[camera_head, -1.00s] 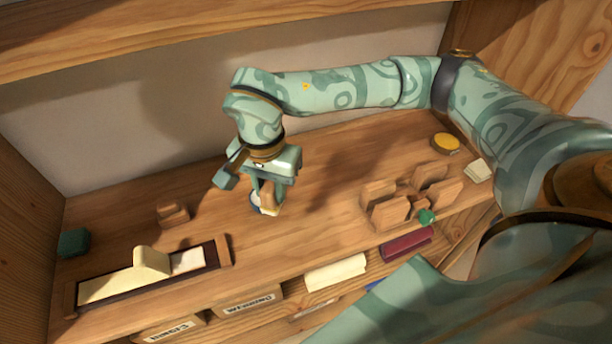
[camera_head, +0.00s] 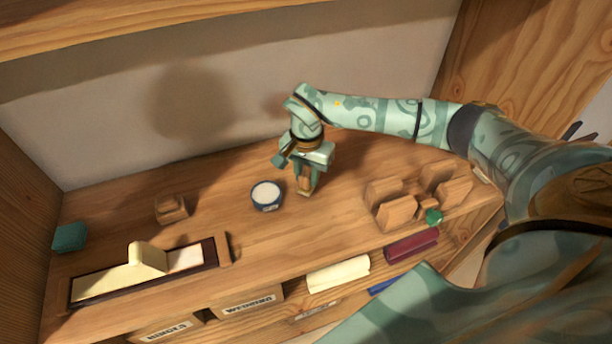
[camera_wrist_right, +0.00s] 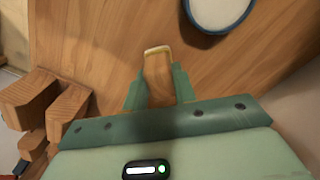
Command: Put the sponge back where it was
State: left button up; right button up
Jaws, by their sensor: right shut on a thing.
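My right gripper (camera_head: 305,190) is over the wooden bench top, just right of a small blue dish (camera_head: 266,196) with white contents. In the right wrist view the fingers (camera_wrist_right: 157,82) are shut on a brown block (camera_wrist_right: 157,76) with a pale yellow edge. I cannot tell whether this block is the sponge, or whether it touches the bench. The dish shows partly at the top of the wrist view (camera_wrist_right: 218,10), apart from the fingers. A teal block (camera_head: 70,237) lies at the far left of the bench. My left gripper is not in view.
A dark-framed tray (camera_head: 217,251) with pale pieces lies front left, near a small wooden block (camera_head: 171,208). Wooden upright pieces (camera_head: 396,210) stand right of the gripper. Cream (camera_head: 338,273) and maroon (camera_head: 411,245) rolls lie along the front. The bench behind the dish is clear.

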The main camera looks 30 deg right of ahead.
aim_at(306, 172)
jog(key=shift+f, duration=0.3)
jog(key=shift+f, duration=0.15)
jog(key=o, duration=0.9)
notch_tip(306, 172, up, 12)
jog(key=shift+r+p, duration=0.15)
jog(key=shift+p, duration=1)
